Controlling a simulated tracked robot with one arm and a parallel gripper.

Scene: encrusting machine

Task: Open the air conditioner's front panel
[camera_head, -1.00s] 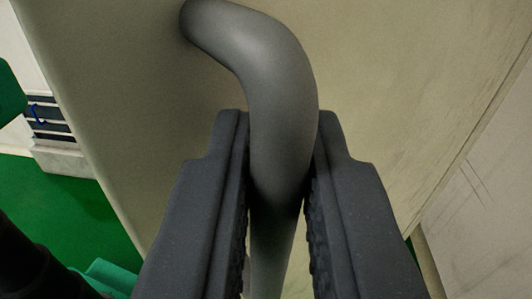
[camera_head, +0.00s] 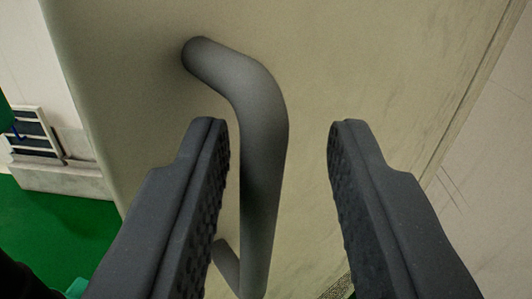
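A grey bent-bar handle (camera_head: 262,150) is fixed to a beige panel (camera_head: 390,60), which fills most of the view. The handle's upper end meets the panel at upper left, and its lower end bends back to the panel near the bottom. My gripper (camera_head: 270,130) is open, with its two dark ridged fingers apart. The handle shows between the fingers, closer to the left finger. A clear gap lies between the handle and the right finger. I cannot tell whether the left finger touches the handle.
Green floor (camera_head: 55,225) lies at the left, beyond the panel's left edge. A white wall with a dark slatted vent (camera_head: 35,135) stands behind it. A pale surface (camera_head: 490,160) lies past the panel's right edge.

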